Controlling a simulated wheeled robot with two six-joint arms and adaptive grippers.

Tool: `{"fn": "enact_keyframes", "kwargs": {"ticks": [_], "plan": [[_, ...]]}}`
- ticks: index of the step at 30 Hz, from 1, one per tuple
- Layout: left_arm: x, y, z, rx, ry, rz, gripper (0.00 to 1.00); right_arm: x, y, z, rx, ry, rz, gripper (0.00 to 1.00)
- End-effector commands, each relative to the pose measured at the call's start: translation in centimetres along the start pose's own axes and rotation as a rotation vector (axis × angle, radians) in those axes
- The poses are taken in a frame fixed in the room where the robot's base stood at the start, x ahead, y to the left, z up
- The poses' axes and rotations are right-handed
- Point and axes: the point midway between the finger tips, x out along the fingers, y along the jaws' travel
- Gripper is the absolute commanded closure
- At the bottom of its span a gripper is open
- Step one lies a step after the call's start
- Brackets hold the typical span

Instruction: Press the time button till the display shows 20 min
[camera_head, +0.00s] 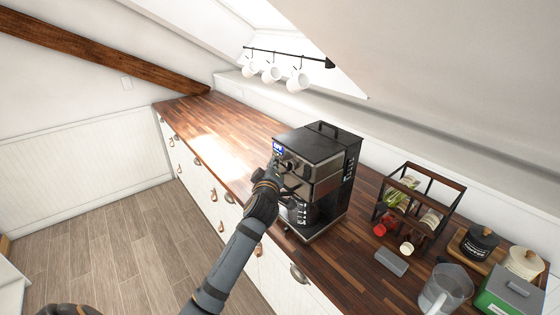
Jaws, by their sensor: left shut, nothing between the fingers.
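A black and steel coffee machine (328,150) stands on the wooden counter, with its front turned toward the left. Its small blue display (279,149) shows near the top of the front, but the digits are too small to read. My left gripper (276,166) is shut and empty, with its fingertips at the front panel just below the display. I cannot tell whether they touch it. The time button cannot be made out, and the gripper covers part of the panel. A glass carafe (303,212) sits low in the machine, partly behind my gripper and arm.
A dark rack (421,199) with packets and cups stands right of the machine. A clear jug (444,290), a green box (511,291) and jars are at lower right. White mugs (271,74) hang from a rail behind. The counter (215,128) left of the machine is clear.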

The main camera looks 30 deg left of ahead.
Motion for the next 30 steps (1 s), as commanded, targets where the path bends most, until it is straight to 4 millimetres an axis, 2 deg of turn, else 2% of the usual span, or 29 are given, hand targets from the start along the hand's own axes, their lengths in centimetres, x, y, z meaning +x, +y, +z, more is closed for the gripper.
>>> {"fn": "enact_keyframes", "kwargs": {"ticks": [30], "plan": [[0.52, 0.38, 0.38, 0.000, 0.000, 0.000, 1.00, 0.39, 0.00, 0.03, 0.000, 0.000, 0.000, 1.00]]}}
